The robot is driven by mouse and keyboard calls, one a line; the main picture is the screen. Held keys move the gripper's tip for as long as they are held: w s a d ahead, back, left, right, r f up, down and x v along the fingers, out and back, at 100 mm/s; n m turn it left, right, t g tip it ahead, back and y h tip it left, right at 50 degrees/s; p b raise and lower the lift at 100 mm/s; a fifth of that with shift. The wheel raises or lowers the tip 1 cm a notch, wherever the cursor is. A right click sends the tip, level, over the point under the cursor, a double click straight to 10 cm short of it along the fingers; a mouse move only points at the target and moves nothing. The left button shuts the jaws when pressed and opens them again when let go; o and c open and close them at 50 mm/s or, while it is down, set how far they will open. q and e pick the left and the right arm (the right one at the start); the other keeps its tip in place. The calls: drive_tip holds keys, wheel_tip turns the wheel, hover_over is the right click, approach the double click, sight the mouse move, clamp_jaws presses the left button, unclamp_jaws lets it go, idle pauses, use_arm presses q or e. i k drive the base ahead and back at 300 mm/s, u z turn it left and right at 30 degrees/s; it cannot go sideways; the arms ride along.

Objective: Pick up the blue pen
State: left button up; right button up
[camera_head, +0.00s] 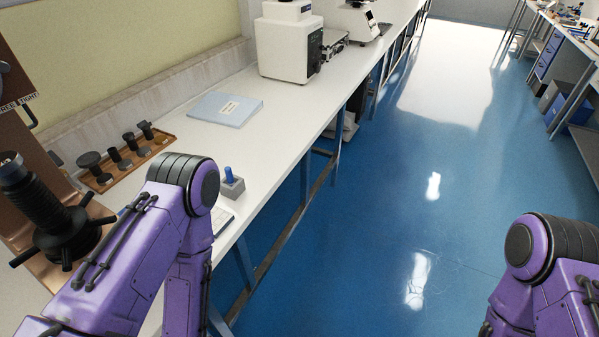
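What looks like the blue pen (229,174) stands upright in a small grey block (231,188) near the front edge of the white bench (285,130). Only its short blue upper part shows. My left arm comes in from the lower left, and its bent purple joint is just left of the block in the picture. My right arm is at the lower right over the blue floor. Neither gripper shows in this view; both lie outside the frame or behind the arm links.
A blue folder (227,109) lies behind the block. A wooden tray (103,183) with several dark metal parts is at the left, by a brown tester (38,130). White machines (284,45) stand further back. A paper, partly hidden by my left arm, lies near the block.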

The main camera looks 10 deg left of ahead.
sight(228, 172)
drive_tip(key=z, duration=0.55)
drive_tip(key=i, duration=2.3)
drive_tip(key=u, duration=1.9)
